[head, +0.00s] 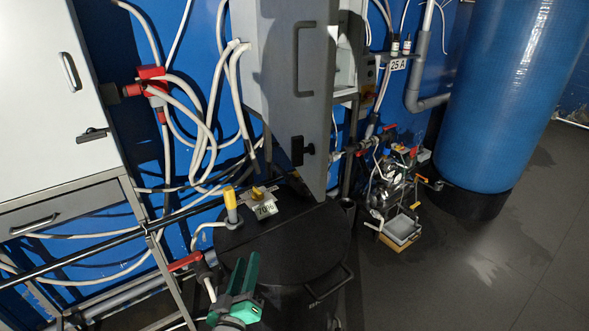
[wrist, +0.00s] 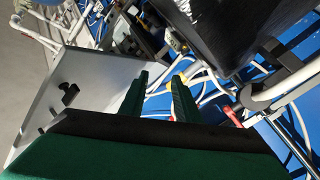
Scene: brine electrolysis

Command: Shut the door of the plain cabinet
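A grey cabinet door (head: 284,85) hangs open at the upper middle of the head view, with a long bar handle (head: 299,58) and a black latch (head: 302,151). Part of the pale cabinet body (head: 345,60) shows behind its right edge. In the wrist view a grey panel with a black latch, apparently this door (wrist: 100,75), is at the left. My green gripper (head: 246,262) is low in the head view, below and in front of the door, apart from it. In the wrist view its two fingers (wrist: 161,82) are spread with nothing between them.
A black round-topped drum (head: 290,245) stands under the door, with a label and yellow-topped fitting on it. A white cabinet (head: 35,90) is at left. Hoses hang on the blue wall. A blue tank (head: 510,90) is at right; dark floor (head: 480,260) before it is clear.

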